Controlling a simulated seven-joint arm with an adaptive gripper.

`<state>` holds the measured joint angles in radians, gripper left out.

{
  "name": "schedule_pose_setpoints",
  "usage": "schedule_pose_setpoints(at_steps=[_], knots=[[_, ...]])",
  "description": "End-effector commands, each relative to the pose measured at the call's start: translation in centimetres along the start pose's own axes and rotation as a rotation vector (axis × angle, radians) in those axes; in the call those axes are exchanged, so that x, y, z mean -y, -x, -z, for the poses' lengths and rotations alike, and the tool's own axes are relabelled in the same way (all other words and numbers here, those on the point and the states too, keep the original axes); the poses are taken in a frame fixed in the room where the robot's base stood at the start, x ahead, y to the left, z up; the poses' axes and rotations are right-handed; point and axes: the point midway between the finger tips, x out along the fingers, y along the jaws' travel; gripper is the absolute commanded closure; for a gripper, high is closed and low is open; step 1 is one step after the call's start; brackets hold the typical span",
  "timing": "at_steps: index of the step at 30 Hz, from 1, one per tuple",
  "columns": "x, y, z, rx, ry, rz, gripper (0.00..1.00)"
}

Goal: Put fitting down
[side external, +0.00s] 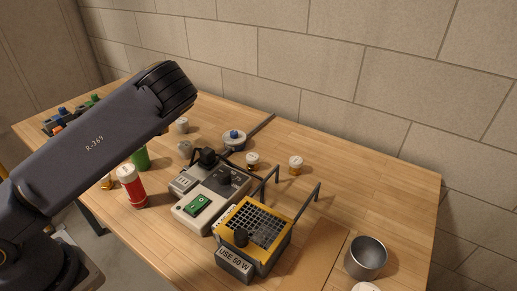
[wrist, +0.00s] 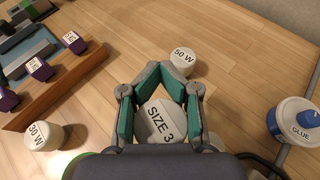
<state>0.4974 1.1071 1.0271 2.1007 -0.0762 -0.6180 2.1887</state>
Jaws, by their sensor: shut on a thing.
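The fitting is a white round piece marked SIZE 3 (wrist: 160,122), between the two teal-padded fingers of my gripper (wrist: 161,105) in the wrist view. My gripper is shut on it. Its label faces the camera, and its lower part is hidden. I cannot tell whether it touches the table. In the side external view my own arm hides both gripper and fitting.
In the wrist view, a white 50 W piece (wrist: 182,60) stands just past the fingers, and a 30 W piece (wrist: 43,134) stands left. A glue tin (wrist: 297,122) is right. A red jar (side external: 130,189) and yellow-topped USE 50 W unit (side external: 253,226) stand nearer. Bare wood lies beyond the fingers.

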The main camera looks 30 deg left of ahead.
Motion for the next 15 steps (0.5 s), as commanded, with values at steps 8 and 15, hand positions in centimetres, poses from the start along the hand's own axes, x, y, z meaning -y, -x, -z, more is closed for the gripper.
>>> schedule_pose_setpoints(at_steps=[8,15], knots=[[7.8,1.5,1.4,-0.012,-0.184,0.434,1.0],[12.5,5.4,1.3,-0.013,-0.346,0.793,1.0]])
